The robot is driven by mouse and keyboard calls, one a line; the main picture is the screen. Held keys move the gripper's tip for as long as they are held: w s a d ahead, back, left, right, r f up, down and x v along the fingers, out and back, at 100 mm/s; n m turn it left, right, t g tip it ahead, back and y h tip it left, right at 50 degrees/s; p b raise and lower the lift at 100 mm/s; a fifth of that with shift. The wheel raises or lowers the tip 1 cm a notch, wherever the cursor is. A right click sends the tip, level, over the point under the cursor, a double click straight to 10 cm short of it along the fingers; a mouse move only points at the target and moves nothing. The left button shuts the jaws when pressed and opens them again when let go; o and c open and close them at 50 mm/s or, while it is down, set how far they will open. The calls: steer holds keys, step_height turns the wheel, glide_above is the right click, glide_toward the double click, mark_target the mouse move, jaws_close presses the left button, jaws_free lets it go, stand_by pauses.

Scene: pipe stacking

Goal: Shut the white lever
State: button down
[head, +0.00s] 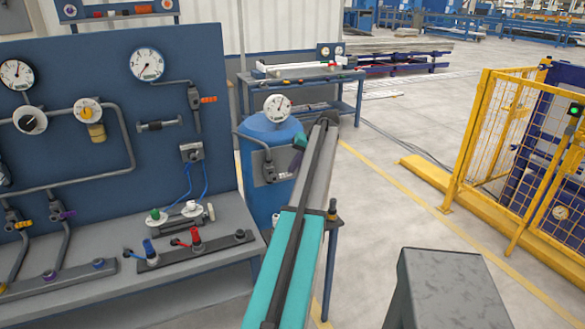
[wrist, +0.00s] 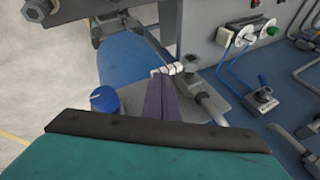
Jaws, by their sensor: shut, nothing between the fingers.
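A small white lever (wrist: 176,69) sits on a grey pipe fitting in the wrist view, just beyond and to the right of the tips of my gripper (wrist: 158,74). My gripper's dark purple fingers are closed together and empty. The tips are close to the lever; I cannot tell whether they touch it. In the head view my gripper (head: 295,165) is small, in front of the blue tank's pipe and plate. The white lever cannot be made out there.
The blue tank (head: 265,139) carries a dial gauge and a grey pipe (wrist: 207,100). A blue knob (wrist: 104,100) is left of my fingers. A bench (head: 200,240) with several valves and a blue gauge panel (head: 75,80) stand left. A yellow fence (head: 500,150) is right.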

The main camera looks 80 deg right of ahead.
steer(key=shift+w+a+f+b, duration=0.1)
steer(key=shift+a+f+b, duration=0.15)
steer(key=shift+f, duration=0.4)
steer(key=shift+r, duration=0.1)
steer(key=s+d+r, duration=0.2)
steer(key=s+r, duration=0.7)
steer(key=shift+r, duration=0.25)
stand_by(0.5)
steer(key=shift+r+p, duration=0.1)
steer(key=shift+p, duration=0.2)
